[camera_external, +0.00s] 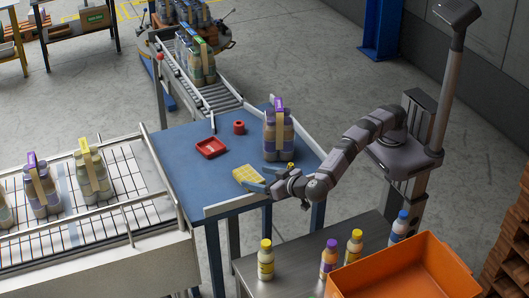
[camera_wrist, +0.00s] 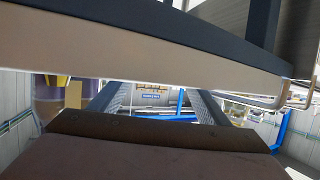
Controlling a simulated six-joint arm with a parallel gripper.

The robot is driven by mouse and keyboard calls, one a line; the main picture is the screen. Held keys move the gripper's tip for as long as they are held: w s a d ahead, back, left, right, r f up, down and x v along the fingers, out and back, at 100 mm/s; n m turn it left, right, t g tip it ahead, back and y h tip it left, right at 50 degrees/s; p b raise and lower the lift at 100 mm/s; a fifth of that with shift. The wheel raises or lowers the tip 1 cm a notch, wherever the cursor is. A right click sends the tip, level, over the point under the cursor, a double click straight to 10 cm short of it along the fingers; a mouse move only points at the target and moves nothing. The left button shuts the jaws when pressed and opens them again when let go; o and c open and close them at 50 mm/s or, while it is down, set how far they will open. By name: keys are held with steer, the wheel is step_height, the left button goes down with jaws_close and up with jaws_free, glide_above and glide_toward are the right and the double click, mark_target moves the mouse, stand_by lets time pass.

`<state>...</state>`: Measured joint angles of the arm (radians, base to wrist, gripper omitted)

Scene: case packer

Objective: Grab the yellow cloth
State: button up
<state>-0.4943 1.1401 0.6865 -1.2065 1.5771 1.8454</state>
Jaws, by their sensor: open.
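The yellow cloth (camera_external: 248,174) lies on the blue table (camera_external: 190,160) near its front right edge, in the external view. My gripper (camera_external: 264,179) is open, low over that edge, with its fingertips close to the right side of the cloth. I cannot tell whether they touch it or whether any cloth is between them. In the wrist view, my two fingers (camera_wrist: 155,105) stand wide apart, with a pale band across the top of the picture. I cannot make out the cloth there.
A bottle pack (camera_external: 279,135) stands behind my gripper on the table. A red tray (camera_external: 211,147) and a small red ring-shaped object (camera_external: 239,127) lie farther back. A low pale rail (camera_external: 235,201) runs along the front edge. An orange crate (camera_external: 405,270) and loose bottles stand at the front right.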

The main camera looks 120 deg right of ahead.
mark_target(248, 174)
steer(key=p+x, duration=0.2)
steer(key=x, duration=0.1)
steer(key=shift+r, duration=0.1)
steer(key=shift+w+d+f, duration=0.1)
steer(key=shift+d+f, duration=0.2)
steer(key=c, duration=1)
steer(key=shift+o, duration=0.2)
steer(key=shift+r, duration=0.15)
step_height(248, 174, up, 10)
steer(key=b, duration=0.3)
